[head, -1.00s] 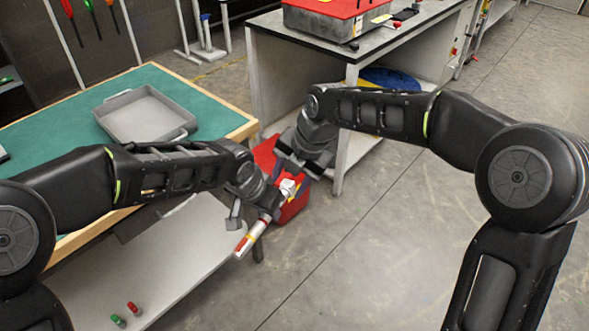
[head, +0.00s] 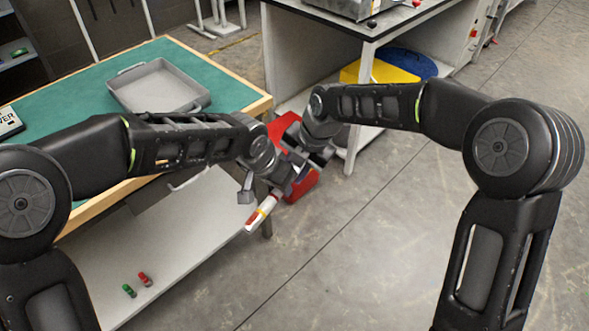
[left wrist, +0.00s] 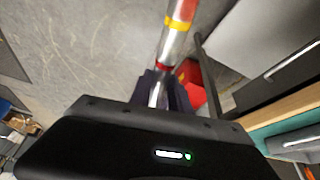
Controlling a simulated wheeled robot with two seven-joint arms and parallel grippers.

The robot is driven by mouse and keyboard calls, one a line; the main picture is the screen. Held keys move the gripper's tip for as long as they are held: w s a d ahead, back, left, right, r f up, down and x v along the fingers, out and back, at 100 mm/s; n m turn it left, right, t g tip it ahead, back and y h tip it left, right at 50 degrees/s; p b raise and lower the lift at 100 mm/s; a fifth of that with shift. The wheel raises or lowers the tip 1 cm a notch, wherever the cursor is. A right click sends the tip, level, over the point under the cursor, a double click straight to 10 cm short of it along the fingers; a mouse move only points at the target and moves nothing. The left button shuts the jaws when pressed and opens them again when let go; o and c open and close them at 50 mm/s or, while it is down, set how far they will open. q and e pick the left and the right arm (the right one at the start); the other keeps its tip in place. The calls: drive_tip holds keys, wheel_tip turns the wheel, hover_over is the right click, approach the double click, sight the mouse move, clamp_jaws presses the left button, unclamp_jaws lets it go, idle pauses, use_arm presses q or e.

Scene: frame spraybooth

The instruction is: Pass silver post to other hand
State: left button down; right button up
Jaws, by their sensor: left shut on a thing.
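The silver post (head: 263,212) has red and yellow bands and slants down to the left below my left gripper, in mid-air. My left gripper (head: 277,191) is shut on it. In the left wrist view the post (left wrist: 173,42) runs up from between the dark fingers of my left gripper (left wrist: 165,90). My right gripper (head: 312,160) is just above and right of my left gripper, very close to it. The two overlap in the head view, which hides the post's upper end. I cannot tell whether the right jaws are open or touch the post.
A green-topped table (head: 85,92) with a grey tray (head: 160,88) stands at the left. A red bin (head: 301,187) is on the floor behind the grippers. Red and green small items lie on the lower shelf (head: 180,240). The floor at the front right is clear.

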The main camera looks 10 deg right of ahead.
sight(268, 201)
clamp_jaws()
use_arm(q)
drive_tip(key=c, duration=1.1)
unclamp_jaws()
drive_tip(key=shift+c, duration=0.2)
drive_tip(key=shift+r, duration=0.1)
drive_tip(key=v, duration=1.1)
drive_tip(key=shift+s+r, duration=0.15)
drive_tip(key=shift+r, duration=0.2)
drive_tip(key=shift+a, duration=0.15)
